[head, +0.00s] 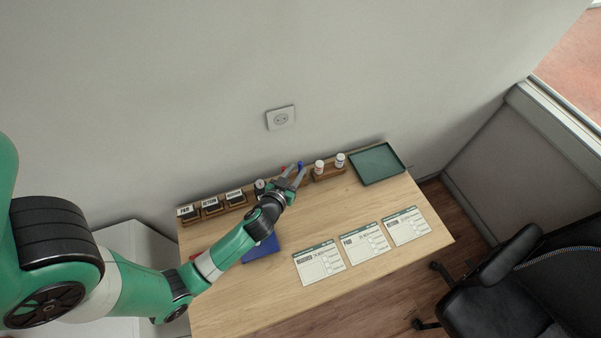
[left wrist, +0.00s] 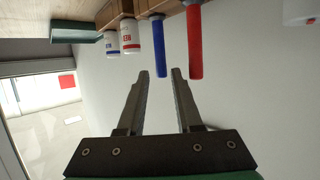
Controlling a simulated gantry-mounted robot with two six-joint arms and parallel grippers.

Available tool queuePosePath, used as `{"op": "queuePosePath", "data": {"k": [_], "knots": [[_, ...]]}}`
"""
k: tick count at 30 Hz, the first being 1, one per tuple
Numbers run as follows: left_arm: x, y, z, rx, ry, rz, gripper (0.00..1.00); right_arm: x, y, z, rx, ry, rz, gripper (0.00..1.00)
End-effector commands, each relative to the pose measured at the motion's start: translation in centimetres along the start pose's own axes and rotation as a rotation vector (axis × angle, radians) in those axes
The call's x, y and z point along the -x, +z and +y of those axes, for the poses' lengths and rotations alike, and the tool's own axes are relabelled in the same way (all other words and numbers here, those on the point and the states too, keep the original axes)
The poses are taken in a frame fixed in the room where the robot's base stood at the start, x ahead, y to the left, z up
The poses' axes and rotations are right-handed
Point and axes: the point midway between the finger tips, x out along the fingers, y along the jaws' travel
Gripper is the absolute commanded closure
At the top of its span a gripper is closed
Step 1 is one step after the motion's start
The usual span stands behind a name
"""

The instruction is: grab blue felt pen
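The blue felt pen (head: 300,165) stands upright at the back of the table, beside a red pen (head: 283,168). My left gripper (head: 292,172) is at the pens, its fingers pointing at them. In the left wrist view, the picture is upside down, and the blue pen (left wrist: 160,48) hangs from the top with its free end in line with the gap between my fingertips (left wrist: 161,72). The fingers are apart with clear space on both sides of the pen. The red pen (left wrist: 194,44) is just outside the right-hand finger. My right gripper is not in view.
White bottles (head: 319,167) stand in a wooden holder right of the pens, then a green tray (head: 378,164). Stamps (head: 210,204) stand in holders to the left. Three printed cards (head: 362,244) lie at the front. A blue pad (head: 262,249) lies partly under my arm. The wall is close behind.

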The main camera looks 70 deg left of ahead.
Motion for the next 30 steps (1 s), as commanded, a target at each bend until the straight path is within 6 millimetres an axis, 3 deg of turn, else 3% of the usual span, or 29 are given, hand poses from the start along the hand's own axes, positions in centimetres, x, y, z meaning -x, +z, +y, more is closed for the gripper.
{"op": "queuePosePath", "data": {"k": [3, 11, 18, 26, 30], "knots": [[-1.8, 0.0, 0.0, -0.001, -0.001, 0.001, 0.66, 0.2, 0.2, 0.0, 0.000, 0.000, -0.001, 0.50], [-3.1, 0.1, -0.1, 0.000, -0.001, 0.001, 0.66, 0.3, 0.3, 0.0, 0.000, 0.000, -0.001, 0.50], [-7.0, 0.3, -0.3, 0.000, 0.000, 0.002, 0.66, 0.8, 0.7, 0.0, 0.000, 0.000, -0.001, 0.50], [-7.5, 0.3, -0.3, -0.001, 0.000, 0.001, 0.66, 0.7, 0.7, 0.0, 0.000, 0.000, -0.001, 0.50], [-7.4, 0.3, -0.3, -0.001, 0.000, 0.001, 0.89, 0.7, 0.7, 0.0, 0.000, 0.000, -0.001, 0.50]]}}
